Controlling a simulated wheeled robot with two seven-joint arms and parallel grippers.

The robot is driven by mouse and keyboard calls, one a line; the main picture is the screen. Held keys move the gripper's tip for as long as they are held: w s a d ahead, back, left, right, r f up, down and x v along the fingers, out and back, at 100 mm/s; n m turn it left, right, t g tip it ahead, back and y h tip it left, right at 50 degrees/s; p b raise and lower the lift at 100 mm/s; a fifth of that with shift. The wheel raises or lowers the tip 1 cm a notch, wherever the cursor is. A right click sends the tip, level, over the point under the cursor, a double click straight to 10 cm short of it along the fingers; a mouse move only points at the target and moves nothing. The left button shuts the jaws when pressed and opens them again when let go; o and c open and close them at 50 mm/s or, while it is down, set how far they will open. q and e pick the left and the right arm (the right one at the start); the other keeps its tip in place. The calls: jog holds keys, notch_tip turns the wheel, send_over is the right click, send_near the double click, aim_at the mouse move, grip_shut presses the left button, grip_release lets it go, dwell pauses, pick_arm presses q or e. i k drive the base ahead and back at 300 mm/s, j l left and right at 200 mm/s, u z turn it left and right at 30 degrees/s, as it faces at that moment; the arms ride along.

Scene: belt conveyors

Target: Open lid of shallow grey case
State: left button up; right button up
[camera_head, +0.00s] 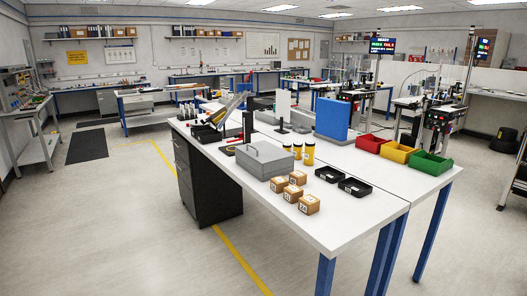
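The shallow grey case (270,164) sits on the white workbench near its left edge, in the middle of the view. The latch or hinge side is too small to make out. Neither of my grippers is in view, and nothing touches the case.
Several small cardboard boxes (309,204) stand right in front of the case. Yellow-and-black cylinders (309,153) stand behind it, and black trays (355,187) lie to its right. Red, yellow and green bins (430,164) line the right side.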

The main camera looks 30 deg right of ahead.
aim_at(264, 157)
jog(key=i+l, duration=0.1)
jog(key=i, duration=0.25)
jog(key=i+l, duration=0.15)
jog(key=i, duration=0.15)
jog(key=i+z, duration=0.25)
jog(key=z, duration=0.15)
jog(key=i+z, duration=0.2)
jog(key=z, duration=0.15)
jog(key=i+z, duration=0.25)
jog(key=z, duration=0.15)
